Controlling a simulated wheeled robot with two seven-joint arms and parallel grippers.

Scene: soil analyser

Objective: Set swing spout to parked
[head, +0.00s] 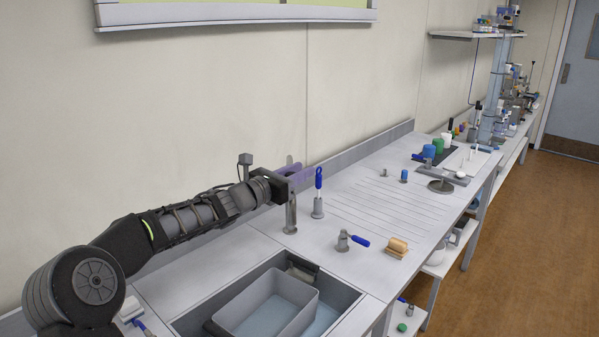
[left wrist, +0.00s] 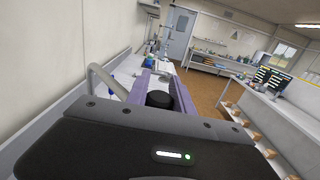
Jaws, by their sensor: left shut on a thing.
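The swing spout (head: 291,214) stands as a grey metal post at the back edge of the sink. Its upper part is hidden by my left gripper (head: 297,173). In the left wrist view, a pale curved tube (left wrist: 103,80), which looks like the spout, runs up beside the left finger. My left gripper (left wrist: 159,86) has its purple fingers closed around a dark round piece (left wrist: 159,99), which seems to be the spout's grip. The exact contact is partly hidden. My right gripper is in neither view.
A grey tub (head: 252,308) stands in the sink (head: 343,300) below. The ribbed drainboard (head: 388,205) is clear.

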